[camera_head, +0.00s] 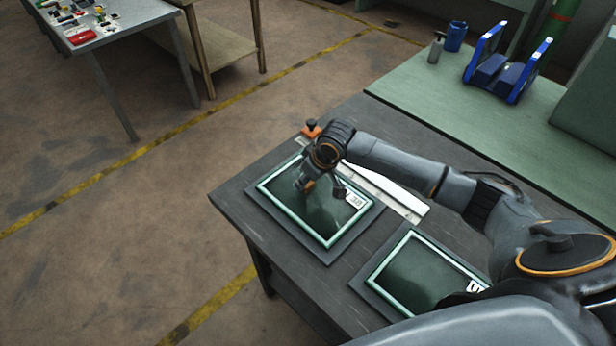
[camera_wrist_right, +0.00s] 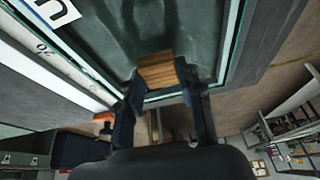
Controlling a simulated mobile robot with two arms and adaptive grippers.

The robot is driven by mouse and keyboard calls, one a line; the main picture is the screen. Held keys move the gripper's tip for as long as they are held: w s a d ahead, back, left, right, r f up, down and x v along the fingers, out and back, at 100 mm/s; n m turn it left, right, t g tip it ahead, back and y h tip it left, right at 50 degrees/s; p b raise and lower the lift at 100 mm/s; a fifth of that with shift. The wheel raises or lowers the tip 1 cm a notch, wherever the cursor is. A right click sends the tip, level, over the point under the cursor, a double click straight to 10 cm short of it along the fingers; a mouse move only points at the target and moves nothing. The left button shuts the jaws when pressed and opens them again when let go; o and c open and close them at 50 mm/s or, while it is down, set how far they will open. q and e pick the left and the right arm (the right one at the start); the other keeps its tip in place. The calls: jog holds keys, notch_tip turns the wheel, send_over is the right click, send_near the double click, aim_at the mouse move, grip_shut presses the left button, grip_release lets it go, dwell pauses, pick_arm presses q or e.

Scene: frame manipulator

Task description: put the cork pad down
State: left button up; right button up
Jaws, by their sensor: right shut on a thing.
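The cork pad (camera_wrist_right: 157,70) is a small brown block held between the two fingers of my right gripper (camera_head: 322,188) in the wrist view. The pad shows small and partly hidden in the head view (camera_head: 308,185). In the wrist view the pad overlaps the glass and the frame's edge. I cannot tell whether it touches the glass. My left gripper is not in view.
A second green-edged frame (camera_head: 395,295) lies nearer on the dark table (camera_head: 240,215). A white ruler strip (camera_head: 410,207) runs along the back. An orange tool with a black knob (camera_head: 311,130) stands at the far corner. A green bench (camera_head: 430,105) with blue holders is behind.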

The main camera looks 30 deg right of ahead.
jog(key=shift+f, duration=0.15)
jog(key=o, duration=0.7)
jog(key=b+v, duration=0.1)
jog(key=v, duration=1.1)
